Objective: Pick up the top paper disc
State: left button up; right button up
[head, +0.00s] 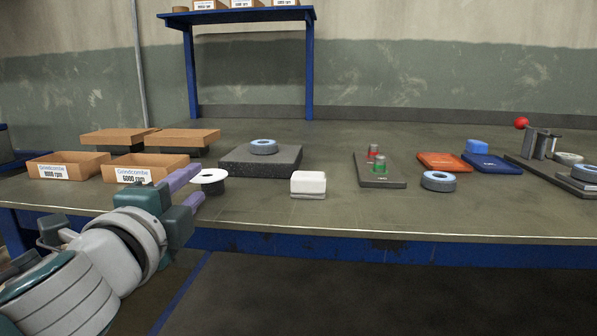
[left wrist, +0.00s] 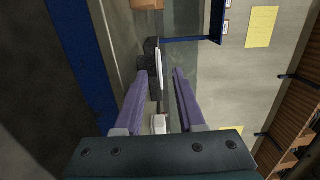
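A white paper disc (head: 209,175) lies flat on top of a black round holder (head: 212,188) near the table's front edge. I cannot tell how many discs are stacked there. My left gripper (head: 188,190) is open and empty, its purple fingers just left of the disc. In the left wrist view the disc shows nearly edge-on (left wrist: 160,68), ahead and between the lines of my two fingers (left wrist: 160,82), with dark material beside it. I see no contact with the disc. My right gripper is not in view.
A dark block (head: 245,166) with a blue-grey flap disc (head: 263,147) stands behind right. A white box (head: 308,184) is right. Cardboard bins (head: 152,166) stand left. A plate with red and green pegs (head: 378,182) and another flap disc (head: 438,181) lie further right.

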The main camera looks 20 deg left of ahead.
pick_arm(q)
jog(key=shift+c, duration=0.3)
grip_shut()
dwell(0.4)
